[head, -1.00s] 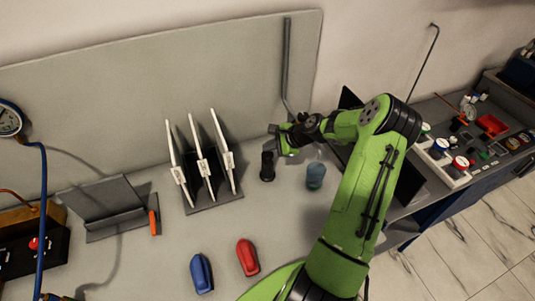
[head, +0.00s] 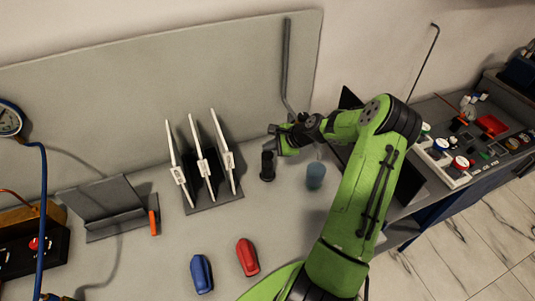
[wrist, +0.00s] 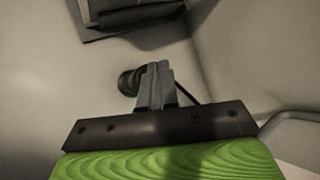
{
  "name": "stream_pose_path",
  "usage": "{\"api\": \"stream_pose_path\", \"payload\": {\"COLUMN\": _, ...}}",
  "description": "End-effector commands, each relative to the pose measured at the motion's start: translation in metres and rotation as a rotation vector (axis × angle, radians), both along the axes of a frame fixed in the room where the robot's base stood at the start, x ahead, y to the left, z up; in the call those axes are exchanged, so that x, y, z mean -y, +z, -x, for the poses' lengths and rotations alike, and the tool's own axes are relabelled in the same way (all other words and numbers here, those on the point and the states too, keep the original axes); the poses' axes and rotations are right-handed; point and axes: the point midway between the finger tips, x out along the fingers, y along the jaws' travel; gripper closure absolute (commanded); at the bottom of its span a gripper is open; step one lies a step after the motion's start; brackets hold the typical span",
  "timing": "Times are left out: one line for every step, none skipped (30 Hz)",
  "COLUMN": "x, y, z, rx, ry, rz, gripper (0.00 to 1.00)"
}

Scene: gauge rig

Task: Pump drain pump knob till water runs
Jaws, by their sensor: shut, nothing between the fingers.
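A small black upright cylinder (head: 267,167), which looks like the pump knob, stands on the grey bench top. In the wrist view a dark round thing (wrist: 128,83), probably the same knob, shows just left of my fingertips and is partly hidden by them. My gripper (head: 273,130) is shut and empty, above and slightly right of the cylinder in the head view. Its closed fingers also show in the wrist view (wrist: 155,80). I cannot tell whether they touch the knob. A bluish translucent cup (head: 315,175) stands to the right of the cylinder. No water can be made out.
A rack with white upright plates (head: 212,196) stands left of the cylinder. A grey bent pipe (head: 286,65) runs down the back panel. A grey stand (head: 105,205) is farther left.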

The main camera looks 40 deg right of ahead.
Motion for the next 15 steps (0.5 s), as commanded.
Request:
{"api": "stream_pose_path", "payload": {"x": 0.0, "y": 0.0, "z": 0.0, "rx": 0.0, "ry": 0.0, "rz": 0.0, "gripper": 1.0}}
{"api": "stream_pose_path", "payload": {"x": 0.0, "y": 0.0, "z": 0.0, "rx": 0.0, "ry": 0.0, "rz": 0.0, "gripper": 1.0}}
{"api": "stream_pose_path", "payload": {"x": 0.0, "y": 0.0, "z": 0.0, "rx": 0.0, "ry": 0.0, "rz": 0.0, "gripper": 1.0}}
{"api": "stream_pose_path", "payload": {"x": 0.0, "y": 0.0, "z": 0.0, "rx": 0.0, "ry": 0.0, "rz": 0.0, "gripper": 1.0}}
{"api": "stream_pose_path", "payload": {"x": 0.0, "y": 0.0, "z": 0.0, "rx": 0.0, "ry": 0.0, "rz": 0.0, "gripper": 1.0}}
{"api": "stream_pose_path", "payload": {"x": 0.0, "y": 0.0, "z": 0.0, "rx": 0.0, "ry": 0.0, "rz": 0.0, "gripper": 1.0}}
{"api": "stream_pose_path", "payload": {"x": 0.0, "y": -0.0002, "z": 0.0, "rx": 0.0, "ry": 0.0, "rz": 0.0, "gripper": 1.0}}
{"api": "stream_pose_path", "payload": {"x": 0.0, "y": -0.0006, "z": 0.0, "rx": 0.0, "ry": 0.0, "rz": 0.0, "gripper": 1.0}}
{"api": "stream_pose_path", "payload": {"x": 0.0, "y": -0.0016, "z": 0.0001, "rx": 0.0, "ry": 0.0, "rz": 0.0, "gripper": 1.0}}
{"api": "stream_pose_path", "payload": {"x": -0.0001, "y": -0.0027, "z": 0.0001, "rx": 0.0, "ry": 0.0, "rz": 0.0, "gripper": 1.0}}
{"api": "stream_pose_path", "payload": {"x": -0.0001, "y": -0.004, "z": 0.0002, "rx": -0.001, "ry": 0.001, "rz": 0.0, "gripper": 1.0}}
{"api": "stream_pose_path", "payload": {"x": 0.0, "y": -0.0059, "z": 0.0002, "rx": -0.001, "ry": 0.001, "rz": 0.0, "gripper": 1.0}}
{"api": "stream_pose_path", "payload": {"x": 0.0001, "y": -0.0071, "z": 0.0003, "rx": -0.001, "ry": 0.001, "rz": 0.0, "gripper": 1.0}}
{"api": "stream_pose_path", "payload": {"x": 0.0, "y": -0.0082, "z": 0.0002, "rx": -0.001, "ry": 0.001, "rz": 0.0, "gripper": 1.0}}
{"api": "stream_pose_path", "payload": {"x": 0.0, "y": -0.0089, "z": 0.0001, "rx": 0.0, "ry": 0.0, "rz": 0.0, "gripper": 1.0}}
